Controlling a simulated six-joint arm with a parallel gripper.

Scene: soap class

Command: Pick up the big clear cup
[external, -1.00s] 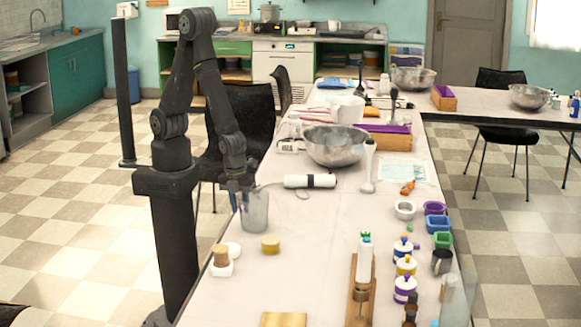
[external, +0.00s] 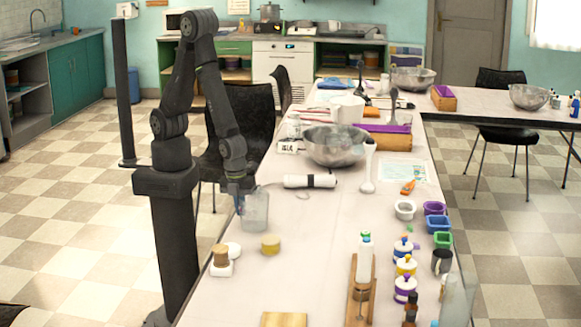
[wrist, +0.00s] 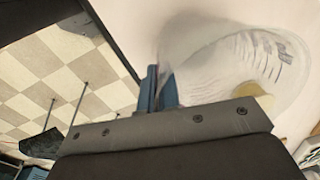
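The big clear cup (external: 256,212) is at the left edge of the white table, below and right of my gripper (external: 239,205) in the external view. It looks slightly tilted there; I cannot tell whether its base touches the table. In the wrist view the cup (wrist: 245,62) fills the upper right, with faint markings on its see-through wall. My blue fingers (wrist: 161,90) are close together at the near side of the cup, and its wall appears pinched between them. The exact contact is partly hidden by the gripper body.
A yellow round jar (external: 270,244) and a small cork-topped container (external: 221,258) stand in front of the cup. A white-and-black cylindrical tool (external: 310,181) lies behind it, near a metal bowl (external: 336,146). A wooden stand with a bottle (external: 362,290) is to the right. The table middle is clear.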

